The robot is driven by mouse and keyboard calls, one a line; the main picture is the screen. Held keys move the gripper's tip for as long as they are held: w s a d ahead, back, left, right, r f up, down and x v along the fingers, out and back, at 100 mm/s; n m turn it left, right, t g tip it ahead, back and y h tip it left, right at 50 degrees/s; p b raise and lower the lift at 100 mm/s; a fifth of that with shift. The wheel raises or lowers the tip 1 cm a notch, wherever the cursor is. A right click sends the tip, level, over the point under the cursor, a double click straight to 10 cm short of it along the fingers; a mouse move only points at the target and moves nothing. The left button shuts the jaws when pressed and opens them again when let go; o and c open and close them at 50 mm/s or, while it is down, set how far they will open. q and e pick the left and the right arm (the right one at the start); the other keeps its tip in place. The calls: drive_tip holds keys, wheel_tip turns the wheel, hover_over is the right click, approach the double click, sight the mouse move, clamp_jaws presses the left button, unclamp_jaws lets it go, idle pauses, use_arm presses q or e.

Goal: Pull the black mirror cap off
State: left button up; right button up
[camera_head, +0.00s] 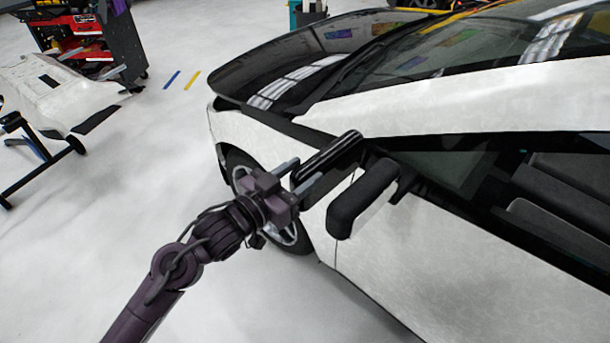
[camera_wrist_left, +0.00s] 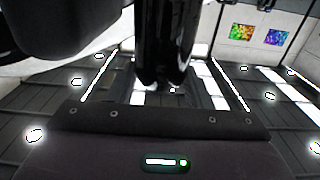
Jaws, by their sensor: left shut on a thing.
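The glossy black mirror cap (camera_head: 330,157) is in front of the white car's side mirror in the head view. My left gripper (camera_head: 308,172) is shut on it, with the arm reaching in from the lower left. The mirror housing (camera_head: 362,197), matte black, stands just to the right of the cap, and the cap looks apart from it. In the left wrist view the cap (camera_wrist_left: 165,45) hangs down at the top middle, glossy and dark. The fingertips are largely hidden there. My right gripper is in neither view.
The white car (camera_head: 400,265) fills the right side, with its front wheel (camera_head: 285,228) behind my left gripper. A stand with a white panel (camera_head: 58,88) and a red tool cart (camera_head: 75,32) are at the upper left. The floor between is clear.

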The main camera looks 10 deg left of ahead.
use_arm(q)
drive_tip(key=shift+w+a+p, duration=0.2)
drive_tip(key=shift+w+a, duration=0.4)
drive_tip(key=shift+a, duration=0.2)
drive_tip(key=shift+w+a+p, duration=0.2)
drive_tip(key=shift+w+a, duration=0.35)
drive_tip(key=shift+a, duration=0.2)
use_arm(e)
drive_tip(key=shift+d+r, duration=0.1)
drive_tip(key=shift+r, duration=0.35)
